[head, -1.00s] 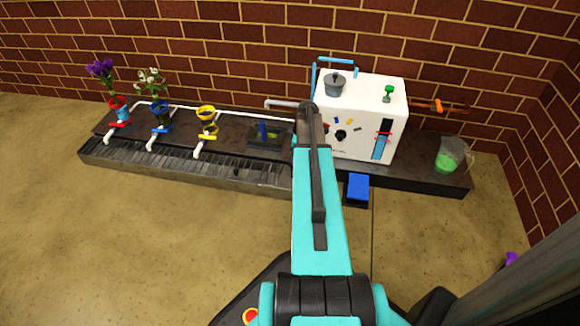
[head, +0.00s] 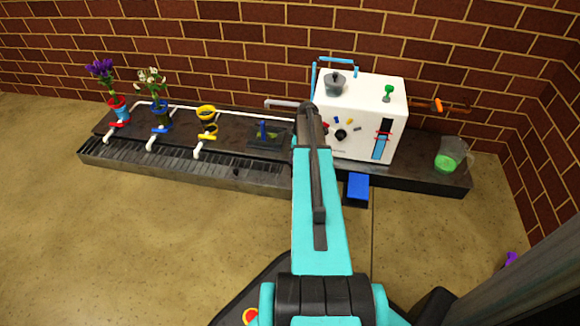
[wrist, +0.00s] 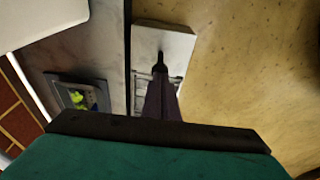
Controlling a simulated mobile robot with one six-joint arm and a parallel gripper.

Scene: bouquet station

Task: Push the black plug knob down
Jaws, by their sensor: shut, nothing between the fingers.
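A small black knob (head: 236,172) stands on the front part of the long grey trough (head: 190,170) in the head view, left of my arm; I take it to be the plug knob. In the wrist view my gripper (wrist: 160,62) is shut and empty, its dark fingers narrowing to a point over the pale end block of the trough (wrist: 170,38). I cannot make out the plug knob in the wrist view; my gripper covers part of the trough. In the head view my own arm hides the fingers.
A white machine (head: 365,95) with a round black dial stands right of my arm. Left are flower pots and a yellow pot (head: 206,113) behind white taps. A dark tray (head: 265,138) lies near my arm. A blue pedal (head: 358,187) and a jug (head: 447,158) are right.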

